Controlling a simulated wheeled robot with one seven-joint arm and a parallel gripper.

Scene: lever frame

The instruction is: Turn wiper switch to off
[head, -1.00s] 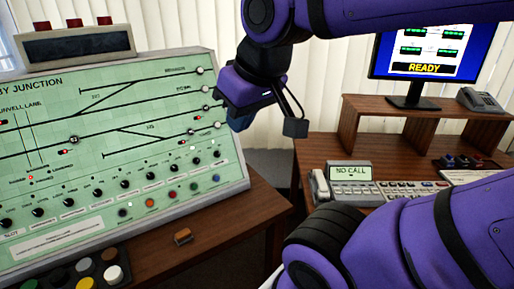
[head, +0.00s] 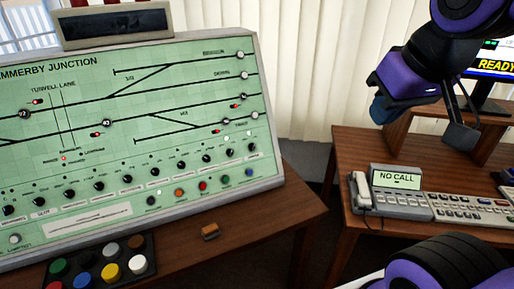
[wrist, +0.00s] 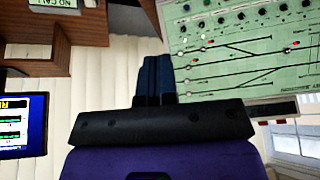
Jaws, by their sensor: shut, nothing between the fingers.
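A green signal panel (head: 60,150) stands at the left in the head view, with a row of black rotary knobs (head: 127,179) along its lower part. The small labels under the knobs are too small to read, so I cannot tell which one is the wiper switch or where it points. The panel also shows upside down in the wrist view (wrist: 235,62). My gripper (head: 384,110) hangs in the air right of the panel, apart from it. Its blue fingers (wrist: 155,72) are together and hold nothing.
Coloured push buttons (head: 203,186) sit below the knobs, and a block of larger buttons (head: 111,272) lies in front. A telephone console (head: 400,205) and monitor (head: 490,65) stand at the right. A gap separates the desks.

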